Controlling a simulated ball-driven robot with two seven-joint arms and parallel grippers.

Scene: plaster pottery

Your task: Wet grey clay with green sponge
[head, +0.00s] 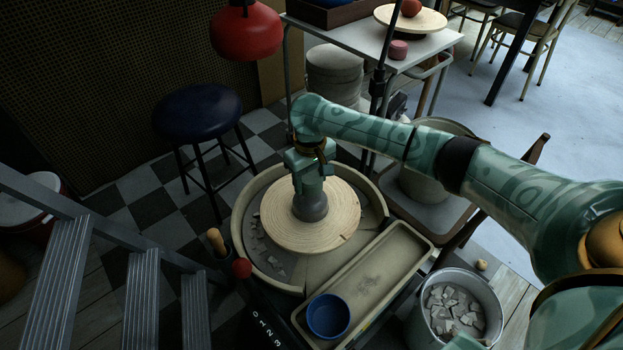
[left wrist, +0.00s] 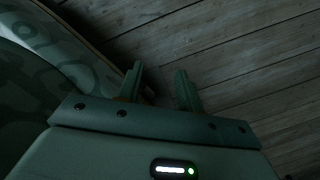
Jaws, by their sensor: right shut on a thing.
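The grey clay (head: 311,208) stands as a short, rounded lump in the middle of the pale round wheel plate (head: 340,222) in the head view. My right gripper (head: 309,186) points straight down directly over the clay. It is shut on the green sponge, which is hard to tell from the green fingers in the dim light. Whether the sponge touches the clay's top or hovers just above it, I cannot tell. My left gripper (left wrist: 160,88) shows in the left wrist view, open and empty above wooden floorboards; it is not in the head view.
A basin (head: 376,190) with grey scraps surrounds the wheel. A beige tray (head: 402,247) with a blue bowl (head: 328,317) adjoins it. A bucket of shards (head: 455,309) stands lower right, a dark blue stool (head: 197,105) behind left. A red lamp (head: 246,34) hangs above.

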